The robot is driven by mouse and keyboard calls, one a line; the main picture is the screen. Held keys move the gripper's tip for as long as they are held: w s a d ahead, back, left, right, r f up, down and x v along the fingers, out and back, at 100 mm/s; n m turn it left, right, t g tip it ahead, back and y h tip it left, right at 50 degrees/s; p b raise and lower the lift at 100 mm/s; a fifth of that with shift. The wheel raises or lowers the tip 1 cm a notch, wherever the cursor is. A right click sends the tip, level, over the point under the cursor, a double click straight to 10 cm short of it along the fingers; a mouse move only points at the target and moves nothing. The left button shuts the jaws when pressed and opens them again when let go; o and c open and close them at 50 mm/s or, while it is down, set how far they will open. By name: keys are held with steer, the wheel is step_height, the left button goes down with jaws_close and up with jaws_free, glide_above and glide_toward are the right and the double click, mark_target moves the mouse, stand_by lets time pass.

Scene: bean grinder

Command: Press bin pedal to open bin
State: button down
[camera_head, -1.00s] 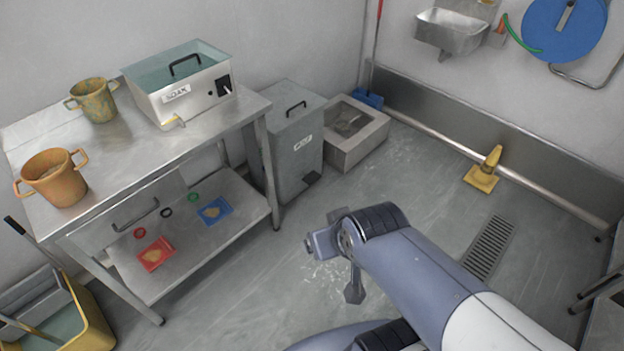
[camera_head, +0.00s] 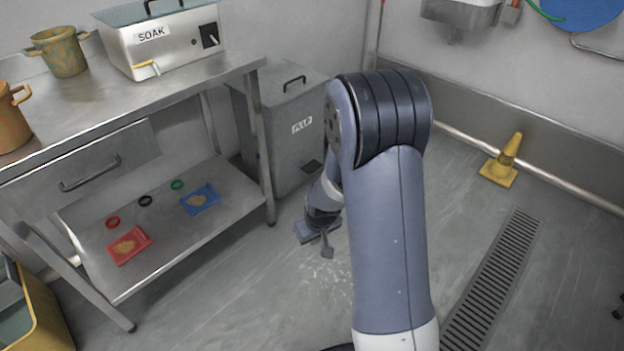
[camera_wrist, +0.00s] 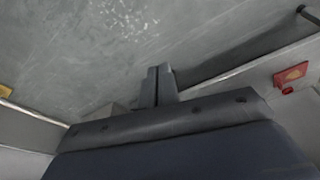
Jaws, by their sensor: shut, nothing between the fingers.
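The grey lidded bin (camera_head: 285,130) with a white label stands on the floor between the steel table and the back wall. Its dark pedal (camera_head: 312,166) sticks out low at its front right, partly close behind my arm in the head view. My gripper (camera_head: 328,252) hangs low over the floor in front of the bin, nearer the camera than the pedal, and looks apart from it. In the wrist view my gripper (camera_wrist: 158,70) has its two fingers together with nothing between them. I cannot make out the pedal in the wrist view. The bin lid is down.
The steel table (camera_head: 150,95) with a lower shelf (camera_head: 165,225) stands left of my gripper; its front leg is close to the bin. A yellow cone (camera_head: 502,162) and a floor drain (camera_head: 490,285) lie to the right.

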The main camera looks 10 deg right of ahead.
step_height(320, 180, down, 27)
steer(key=w+d+g+b, duration=0.1)
steer(key=b, duration=0.8)
steer(key=shift+w+d+n+g, duration=0.15)
steer(key=shift+d+n+g, duration=0.1)
steer(key=shift+n+g, duration=0.05)
